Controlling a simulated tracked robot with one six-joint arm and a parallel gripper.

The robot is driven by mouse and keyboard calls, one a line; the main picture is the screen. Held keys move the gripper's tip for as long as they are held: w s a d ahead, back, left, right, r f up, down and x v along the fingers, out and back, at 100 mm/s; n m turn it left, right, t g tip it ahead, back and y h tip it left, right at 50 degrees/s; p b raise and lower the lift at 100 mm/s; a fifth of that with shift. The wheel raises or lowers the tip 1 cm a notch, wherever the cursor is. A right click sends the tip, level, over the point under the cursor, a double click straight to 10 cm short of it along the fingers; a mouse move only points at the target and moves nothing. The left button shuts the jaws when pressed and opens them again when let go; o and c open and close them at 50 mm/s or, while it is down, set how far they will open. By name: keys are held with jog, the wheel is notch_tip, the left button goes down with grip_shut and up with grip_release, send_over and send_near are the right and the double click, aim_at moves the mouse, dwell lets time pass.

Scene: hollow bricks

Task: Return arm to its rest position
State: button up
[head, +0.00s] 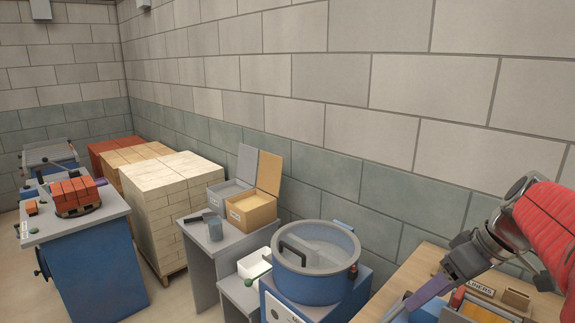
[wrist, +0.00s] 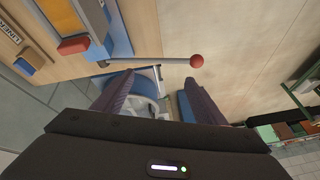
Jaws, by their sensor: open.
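My gripper (head: 422,296) is at the lower right of the head view, at the end of my red-sleeved arm, tilted down and left over the wooden bench (head: 420,262). In the wrist view my gripper (wrist: 156,86) has its two purple-grey fingers spread apart with nothing between them. A rod with a red knob (wrist: 197,61) crosses the view beyond the fingertips. I cannot tell how far it is from them.
A blue round tub (head: 315,285) stands left of the bench. Open bins (head: 250,212) sit on a grey table behind it. Pallets of bricks (head: 172,190) line the wall. A blue stand (head: 90,265) bears red bricks (head: 75,194). Bare floor shows between stand and tables.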

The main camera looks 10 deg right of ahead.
jog(key=s+a+f+m+t+h, duration=0.1)
jog(key=s+a, duration=0.3)
jog(key=a, duration=0.5)
jog(key=s+a+f+m+h, duration=0.2)
jog(key=s+a+f+m, duration=0.1)
jog(key=a, duration=0.6)
jog(key=shift+s+f+t, duration=0.4)
jog(key=shift+s+f, duration=0.1)
jog(key=shift+s, duration=0.75)
